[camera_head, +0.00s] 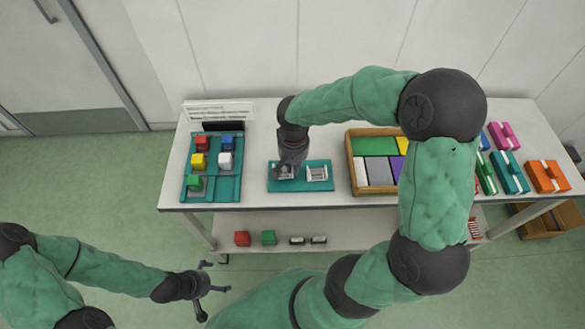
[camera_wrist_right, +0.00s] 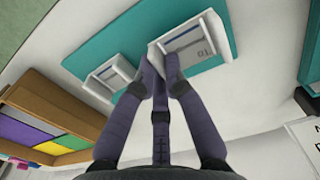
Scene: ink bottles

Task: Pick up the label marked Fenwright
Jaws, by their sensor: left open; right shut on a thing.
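A teal mat (camera_head: 301,187) on the table bears two small white trays. My right gripper (camera_head: 283,174) reaches down over the left tray and hides part of it. In the right wrist view its fingers (camera_wrist_right: 161,72) are shut at the near edge of that tray, where a pale label (camera_wrist_right: 195,50) with partly visible letters lies. The name on it cannot be read, and the fingers hide the gripped part. The other tray (camera_head: 317,174) stands to the right, also seen in the wrist view (camera_wrist_right: 112,75). My left gripper (camera_head: 213,289) is open and empty, low in front of the table.
A teal rack (camera_head: 211,190) with colored blocks stands left, a sign (camera_head: 219,109) behind it. A wooden box (camera_head: 352,160) of colored pieces stands right, partly behind my right arm. Colored boxes (camera_head: 511,173) sit far right. The lower shelf (camera_head: 345,235) holds several small items.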

